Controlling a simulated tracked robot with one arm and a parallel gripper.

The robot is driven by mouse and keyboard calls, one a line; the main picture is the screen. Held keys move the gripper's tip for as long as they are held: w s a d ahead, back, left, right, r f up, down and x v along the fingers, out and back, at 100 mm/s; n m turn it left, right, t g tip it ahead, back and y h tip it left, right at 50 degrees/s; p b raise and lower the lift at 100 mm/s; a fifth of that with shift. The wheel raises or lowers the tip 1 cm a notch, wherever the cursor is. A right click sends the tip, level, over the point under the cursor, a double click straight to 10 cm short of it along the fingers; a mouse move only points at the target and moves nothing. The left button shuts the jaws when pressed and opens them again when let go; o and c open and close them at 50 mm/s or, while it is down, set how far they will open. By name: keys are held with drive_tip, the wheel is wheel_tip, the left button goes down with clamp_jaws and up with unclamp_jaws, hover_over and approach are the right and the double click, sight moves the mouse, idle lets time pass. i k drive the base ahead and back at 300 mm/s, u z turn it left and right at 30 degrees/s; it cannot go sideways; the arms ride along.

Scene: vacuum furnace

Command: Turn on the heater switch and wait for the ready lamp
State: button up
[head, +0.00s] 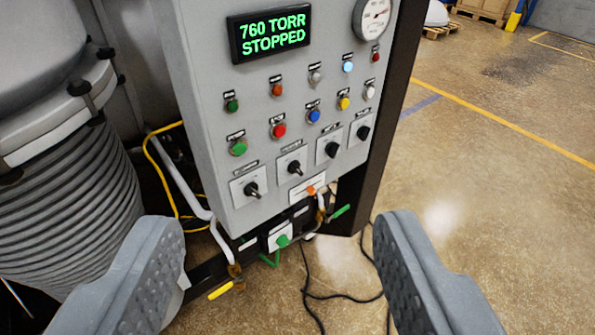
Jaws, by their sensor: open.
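A grey control panel (205,85) stands ahead of my gripper. Its lower part has a row of black rotary switches, from the lower left one (252,189) to the upper right one (363,132). Their labels are too small to read, so I cannot tell which is the heater switch. Above them are rows of coloured round lamps or buttons, such as a green one (232,105) and a light blue one (348,66). I cannot tell which is the ready lamp. My gripper (278,228) is open, its fingers wide apart and apparently empty, low in the picture.
The green display (270,32) reads "760 TORR STOPPED". A round gauge (373,18) sits at its right. A ribbed bellows (60,205) stands at the left. Valves with green and yellow handles (220,290) and black cables (315,290) lie below the panel. Floor is clear at right.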

sight(294, 166)
drive_tip(key=k, duration=1.25)
drive_tip(key=z, duration=0.15)
drive_tip(key=i, duration=1.85)
drive_tip(key=u, duration=0.7)
